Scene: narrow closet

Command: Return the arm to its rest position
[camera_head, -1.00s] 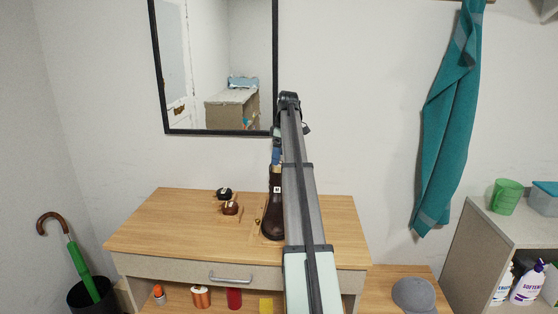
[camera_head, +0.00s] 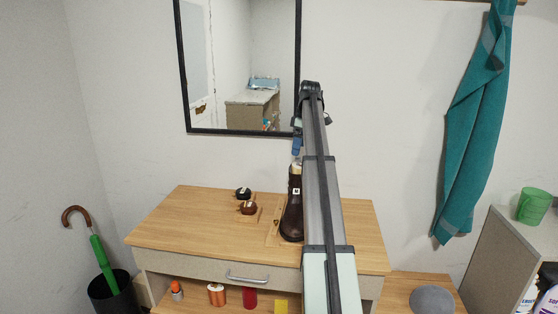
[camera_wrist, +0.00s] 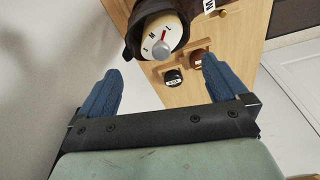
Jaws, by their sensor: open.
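My arm reaches forward over a wooden dresser (camera_head: 160,235). My gripper (camera_wrist: 161,66) is open, with its two blue fingers wide apart and nothing between them. The boot stands upright on the dresser top, partly hidden by my arm. In the wrist view a cream dial (camera_wrist: 160,38) with letters and a grey knob sits in the boot's opening, beyond the fingertips.
Two small round jars, one black (camera_head: 243,193) and one brown (camera_head: 248,208), stand left of the boot. A mirror (camera_head: 184,70) and a teal towel (camera_head: 470,140) hang on the wall. An umbrella (camera_head: 101,258) stands at left, a grey cabinet (camera_head: 500,255) at right.

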